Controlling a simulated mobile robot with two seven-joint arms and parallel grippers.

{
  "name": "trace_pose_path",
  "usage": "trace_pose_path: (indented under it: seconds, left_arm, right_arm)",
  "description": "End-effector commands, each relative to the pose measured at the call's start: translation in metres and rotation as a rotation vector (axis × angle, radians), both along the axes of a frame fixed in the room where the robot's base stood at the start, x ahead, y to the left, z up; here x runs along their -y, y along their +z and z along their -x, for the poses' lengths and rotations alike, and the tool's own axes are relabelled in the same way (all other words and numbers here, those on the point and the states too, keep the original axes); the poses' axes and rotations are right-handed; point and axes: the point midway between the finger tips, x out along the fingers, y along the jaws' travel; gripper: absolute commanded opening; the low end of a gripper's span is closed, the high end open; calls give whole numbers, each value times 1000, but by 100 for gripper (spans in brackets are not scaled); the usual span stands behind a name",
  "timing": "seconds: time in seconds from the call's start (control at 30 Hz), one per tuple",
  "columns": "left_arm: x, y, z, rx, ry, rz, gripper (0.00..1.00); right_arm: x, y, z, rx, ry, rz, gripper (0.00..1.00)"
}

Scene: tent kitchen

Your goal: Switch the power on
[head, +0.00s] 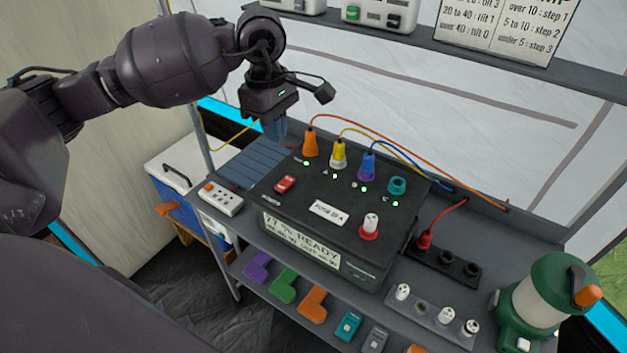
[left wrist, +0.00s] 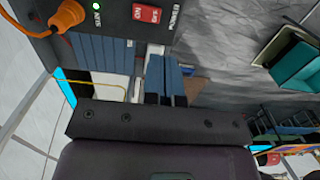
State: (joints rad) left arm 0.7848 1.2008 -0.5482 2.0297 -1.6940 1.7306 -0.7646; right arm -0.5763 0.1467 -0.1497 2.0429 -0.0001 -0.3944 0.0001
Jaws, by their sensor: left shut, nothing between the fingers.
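A black power box (head: 330,195) stands on the grey shelf. Its red power switch (head: 285,184) is on the top face, near the left edge. In the left wrist view the red switch (left wrist: 147,13) shows at the top, with ON and OFF marks beside the word POWER, upside down. I cannot tell which way it is tipped. My left gripper (head: 275,130) is above and behind the switch, apart from it, near the box's back left corner. Its blue fingers (left wrist: 166,75) are shut and empty. My right gripper is not in view.
Orange (head: 310,145), yellow (head: 338,154) and blue (head: 367,165) plugs with cables stand on the box behind the switch. A white socket strip (head: 221,198) lies left of the box. A green lantern (head: 540,300) stands at the right. An upper shelf (head: 440,45) runs above.

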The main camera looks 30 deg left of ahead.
Motion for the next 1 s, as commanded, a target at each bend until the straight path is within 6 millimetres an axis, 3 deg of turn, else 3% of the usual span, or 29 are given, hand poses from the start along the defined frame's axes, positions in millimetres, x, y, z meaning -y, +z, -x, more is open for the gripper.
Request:
trace_pose_path:
  seconds: [0.17,0.57,0.77,1.0]
  left_arm:
    - [-11,6,-4,15,-6,-61,0]
    - [-11,3,-4,14,-6,-60,0]
    - [-11,-21,-3,10,-6,-59,0]
    - [-11,-64,-3,10,-5,-58,0]
  right_arm:
    - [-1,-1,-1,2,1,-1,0]
    - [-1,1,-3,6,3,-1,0]
    - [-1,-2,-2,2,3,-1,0]
    - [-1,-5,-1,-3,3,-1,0]
